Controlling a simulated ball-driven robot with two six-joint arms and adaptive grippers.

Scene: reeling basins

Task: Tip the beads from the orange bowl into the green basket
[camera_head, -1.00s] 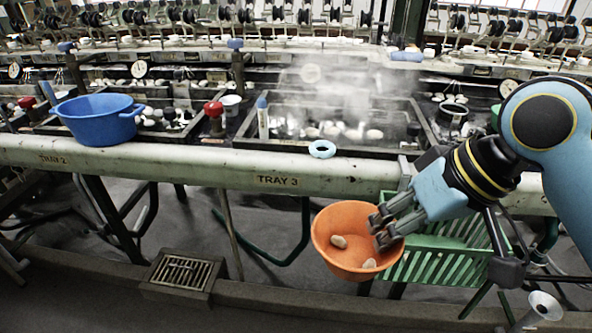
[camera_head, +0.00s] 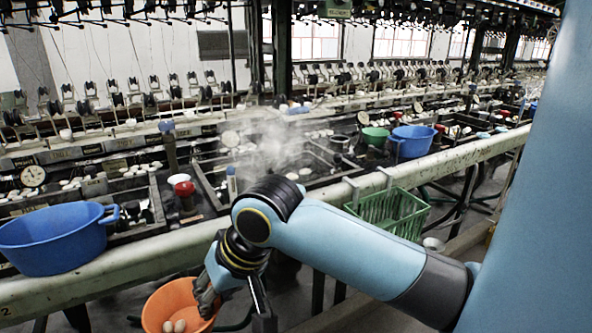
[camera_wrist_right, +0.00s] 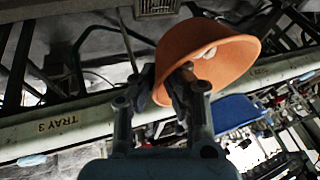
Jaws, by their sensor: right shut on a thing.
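The orange bowl (camera_head: 158,303) is at the bottom of the head view, partly cut off by the frame edge, with a few pale oval beads (camera_head: 179,326) inside. My right gripper (camera_head: 207,300) is shut on the bowl's right-hand rim. In the right wrist view the bowl (camera_wrist_right: 222,62) is tilted in the picture between the fingers, with a pale bead showing inside. The green basket (camera_head: 400,215) hangs on the near side of the long rail, to the right of the bowl and apart from it, beyond my forearm. My left gripper is not in view.
The long pale rail (camera_head: 110,262) runs behind the bowl. A blue basin (camera_head: 45,240) stands on the left, and another blue basin (camera_head: 412,142) and a green bowl (camera_head: 374,137) stand farther back. Steam rises over the trough. My right arm crosses the middle.

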